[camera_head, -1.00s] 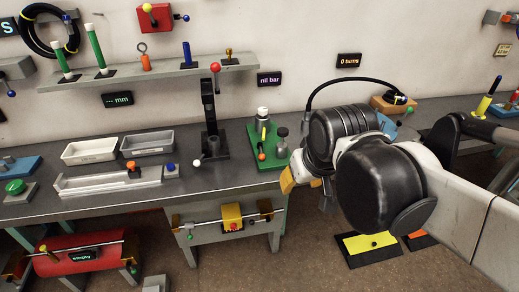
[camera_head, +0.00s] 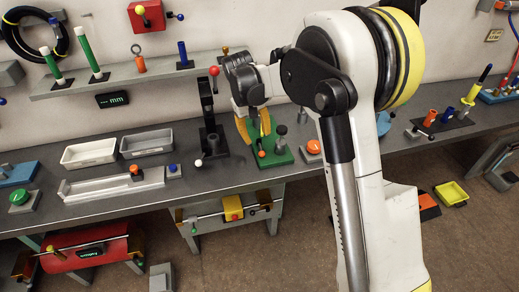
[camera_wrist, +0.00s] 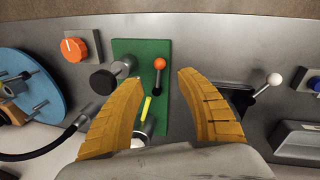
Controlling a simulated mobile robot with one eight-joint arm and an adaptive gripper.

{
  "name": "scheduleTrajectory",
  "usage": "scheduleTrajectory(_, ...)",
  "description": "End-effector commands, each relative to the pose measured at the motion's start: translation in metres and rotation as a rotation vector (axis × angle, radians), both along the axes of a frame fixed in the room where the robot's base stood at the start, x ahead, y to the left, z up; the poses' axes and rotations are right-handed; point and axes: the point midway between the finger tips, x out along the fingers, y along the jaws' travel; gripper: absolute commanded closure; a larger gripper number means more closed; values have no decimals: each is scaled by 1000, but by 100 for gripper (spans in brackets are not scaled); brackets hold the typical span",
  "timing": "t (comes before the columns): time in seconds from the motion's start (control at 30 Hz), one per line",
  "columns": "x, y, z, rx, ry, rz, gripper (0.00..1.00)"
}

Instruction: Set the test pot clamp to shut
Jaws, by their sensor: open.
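The green base plate (camera_head: 281,159) stands on the bench and carries a small lever with an orange ball (camera_head: 261,154). The plate also bears a grey post with a dark round top (camera_head: 281,131). In the wrist view the plate (camera_wrist: 126,48) shows the orange ball lever (camera_wrist: 159,64), a yellow bar (camera_wrist: 145,110) and a black knob (camera_wrist: 102,82). I cannot tell for sure which part is the clamp. My gripper (camera_head: 255,127) is over the plate, open and empty. In the wrist view its fingers (camera_wrist: 160,78) stand apart, either side of the orange ball lever. Contact cannot be told.
A black stand (camera_head: 209,140) with a red-ball lever and a white ball (camera_wrist: 274,78) stands close beside the plate. An orange knob (camera_head: 312,147) is on the other side. A shelf (camera_head: 140,79) runs along the wall behind.

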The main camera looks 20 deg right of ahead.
Motion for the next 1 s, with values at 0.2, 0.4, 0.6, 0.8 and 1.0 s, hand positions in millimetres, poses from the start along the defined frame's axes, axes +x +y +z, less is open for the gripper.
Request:
scheduleTrajectory(0.2, 2, -9, -45, 0, -1, -1, 56)
scheduleTrajectory(0.4, 3, -15, -79, 1, -1, -1, 56)
scheduleTrajectory(0.6, 3, -18, -94, 1, -2, -1, 56)
scheduleTrajectory(0.8, 3, -18, -95, 1, -2, -1, 56)
scheduleTrajectory(1.0, 3, -19, -95, 0, -2, -1, 88)
